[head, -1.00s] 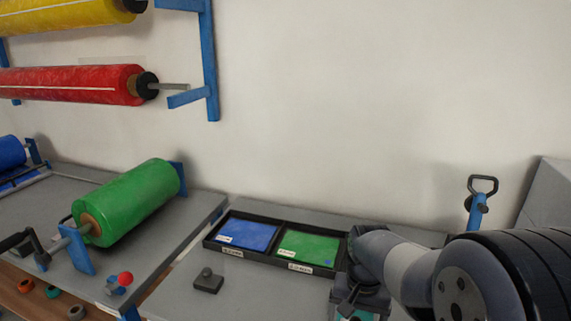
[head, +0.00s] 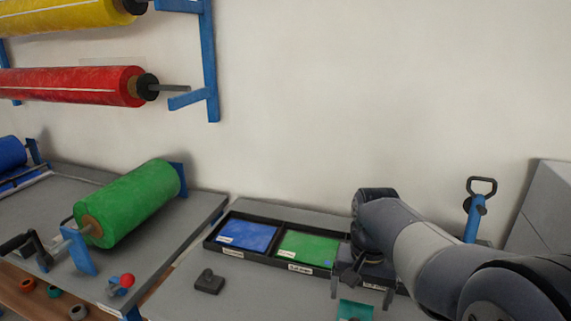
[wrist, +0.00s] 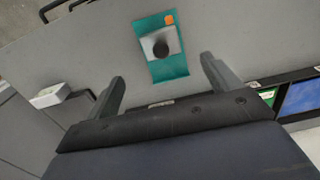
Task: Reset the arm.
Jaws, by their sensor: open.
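My gripper (head: 366,285) hangs over the grey bench at the lower right of the head view, pointing down, just right of the green sheet. In the wrist view my gripper (wrist: 162,70) has its two fingers spread wide with nothing between them. A teal piece (wrist: 172,68) with a grey patch, a dark round knob and an orange dot lies on the bench beyond the fingertips, apart from them. The teal piece (head: 356,310) also shows below my gripper in the head view, cut by the frame edge.
A black tray (head: 270,262) holds a blue sheet (head: 247,236) and a green sheet (head: 308,247); my arm hides its right part. A small dark block (head: 209,283) sits in front. A blue clamp post (head: 474,220) stands right. A green roll (head: 128,203) is left.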

